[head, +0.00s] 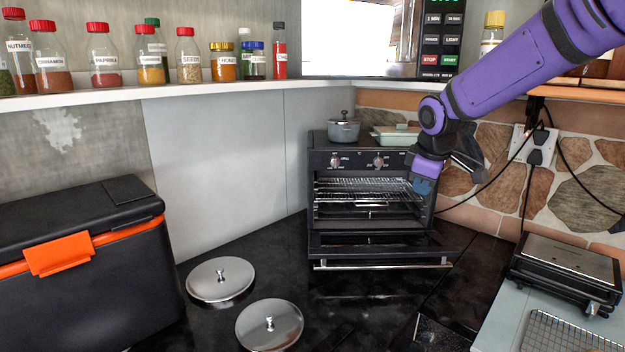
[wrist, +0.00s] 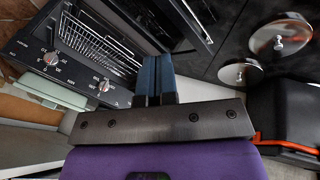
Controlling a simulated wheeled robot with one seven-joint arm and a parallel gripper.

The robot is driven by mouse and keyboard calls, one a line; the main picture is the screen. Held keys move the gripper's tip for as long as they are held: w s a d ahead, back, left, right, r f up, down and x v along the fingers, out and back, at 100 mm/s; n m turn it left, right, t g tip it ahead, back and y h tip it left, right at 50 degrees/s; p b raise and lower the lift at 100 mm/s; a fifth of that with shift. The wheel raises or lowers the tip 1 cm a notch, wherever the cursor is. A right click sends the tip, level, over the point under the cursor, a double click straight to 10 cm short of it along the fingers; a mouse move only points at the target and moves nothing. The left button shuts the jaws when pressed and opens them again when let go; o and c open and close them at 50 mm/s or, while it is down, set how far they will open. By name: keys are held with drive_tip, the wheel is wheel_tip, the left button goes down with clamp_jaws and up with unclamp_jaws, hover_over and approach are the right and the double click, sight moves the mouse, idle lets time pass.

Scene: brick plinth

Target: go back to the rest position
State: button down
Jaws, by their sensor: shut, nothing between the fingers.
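My gripper (wrist: 155,80) is shut and empty, its blue fingers pressed together in the wrist view. In the head view my purple arm reaches in from the upper right, and the gripper (head: 424,186) is in front of the right side of the black toaster oven (head: 322,160). The oven door (head: 380,243) is folded down open, and the wire rack (head: 365,188) inside is bare. The oven's rack (wrist: 95,45) and knobs also show in the wrist view, left of the fingers. Whether the gripper touches the oven cannot be told.
A grey pot (head: 343,131) and a green dish (head: 396,135) sit on the oven. Two steel lids (head: 220,278) lie on the black counter. A black cooler (head: 80,285) stands left, a grill (head: 565,268) right. A shelf (head: 150,95) of jars runs above.

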drive_tip(key=s+d+r+m, duration=0.1)
drive_tip(key=s+d+m, duration=0.1)
drive_tip(key=s, duration=0.9)
drive_tip(key=s+d+r+m, duration=0.2)
drive_tip(key=s+m, duration=0.3)
drive_tip(key=s, duration=0.7)
drive_tip(key=s+d+r+m, duration=0.2)
drive_tip(key=s+m, duration=0.2)
drive_tip(key=s, duration=0.7)
drive_tip(key=shift+s+r+t, duration=0.2)
drive_tip(key=shift+t, duration=0.2)
drive_tip(key=c, duration=1.8)
unclamp_jaws()
